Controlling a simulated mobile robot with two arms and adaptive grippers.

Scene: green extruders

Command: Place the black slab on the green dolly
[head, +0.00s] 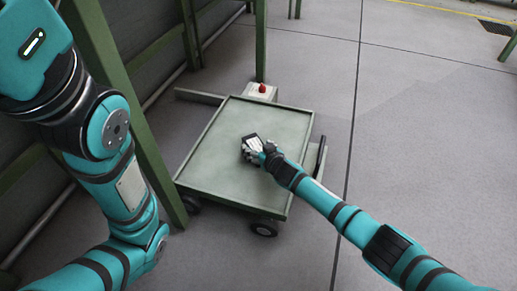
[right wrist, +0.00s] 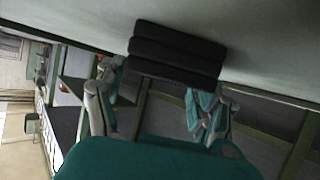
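The black slab (right wrist: 176,55) shows in the right wrist view as a dark, ridged block against the pale deck. In the head view only a small dark part of it (head: 251,137) shows at my right gripper (head: 253,148). The green dolly (head: 228,192) has a wide, flat tray with a low rim and dark wheels. My right gripper is over the middle of the tray. In the right wrist view its fingers (right wrist: 165,85) stand apart on either side of the slab; whether they touch it I cannot tell. My left gripper is not in view.
A green post (head: 120,100) stands close to the dolly's left side, and another (head: 260,45) stands behind it. A pale box with a red button (head: 262,90) is at the dolly's far edge. A dark handle (head: 320,158) is at its right. Open floor (head: 430,130) lies to the right.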

